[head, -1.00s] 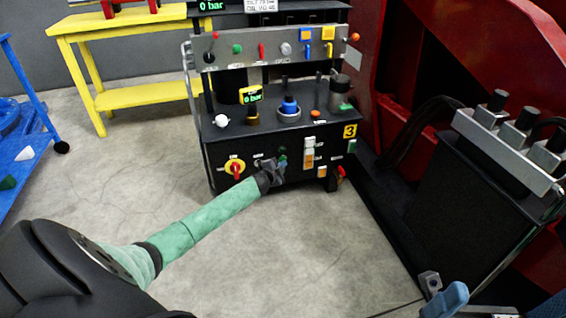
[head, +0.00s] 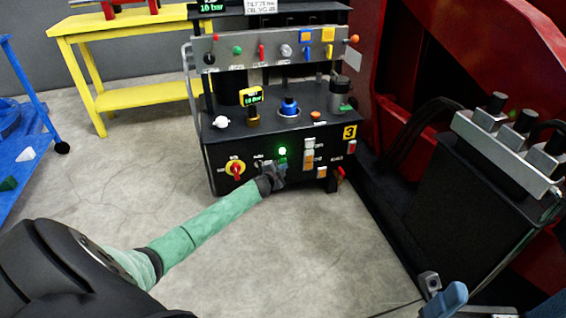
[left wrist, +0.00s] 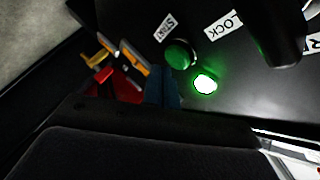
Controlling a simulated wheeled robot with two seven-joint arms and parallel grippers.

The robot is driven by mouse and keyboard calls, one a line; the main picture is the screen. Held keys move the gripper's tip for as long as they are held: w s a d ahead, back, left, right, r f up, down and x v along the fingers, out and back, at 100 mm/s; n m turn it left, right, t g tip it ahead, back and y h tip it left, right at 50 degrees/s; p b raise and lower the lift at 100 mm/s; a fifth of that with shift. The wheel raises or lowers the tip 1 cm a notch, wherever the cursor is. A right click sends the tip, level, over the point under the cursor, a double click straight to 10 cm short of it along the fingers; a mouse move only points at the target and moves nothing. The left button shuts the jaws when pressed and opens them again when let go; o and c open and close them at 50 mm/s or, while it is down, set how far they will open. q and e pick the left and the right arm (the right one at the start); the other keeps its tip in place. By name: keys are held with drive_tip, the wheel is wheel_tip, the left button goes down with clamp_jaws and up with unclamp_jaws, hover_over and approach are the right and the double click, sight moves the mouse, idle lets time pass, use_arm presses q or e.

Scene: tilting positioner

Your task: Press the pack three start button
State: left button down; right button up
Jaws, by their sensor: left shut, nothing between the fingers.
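Pack three (head: 228,175) is a black power unit with a yellow 3 label (head: 349,132), standing in the middle of the head view. My left gripper (head: 279,174) is shut and empty at its front panel. In the left wrist view the green button (left wrist: 181,53) sits beside the START label (left wrist: 166,26). The shut fingertips (left wrist: 162,84) are right at the button's lower left edge; I cannot tell whether they touch it. A green lamp (left wrist: 205,83) beside the button glows; it also shows lit in the head view (head: 282,151).
A red and yellow rotary switch (head: 236,169) is left of my gripper. A black valve unit (head: 455,195) and red machinery stand at the right.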

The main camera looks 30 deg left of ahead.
use_arm(q)
drive_tip(key=shift+s+d, duration=0.1)
idle(0.3)
drive_tip(key=shift+s+d+p, duration=1.05)
drive_tip(key=shift+s+d, duration=0.55)
drive_tip(key=shift+d, duration=0.25)
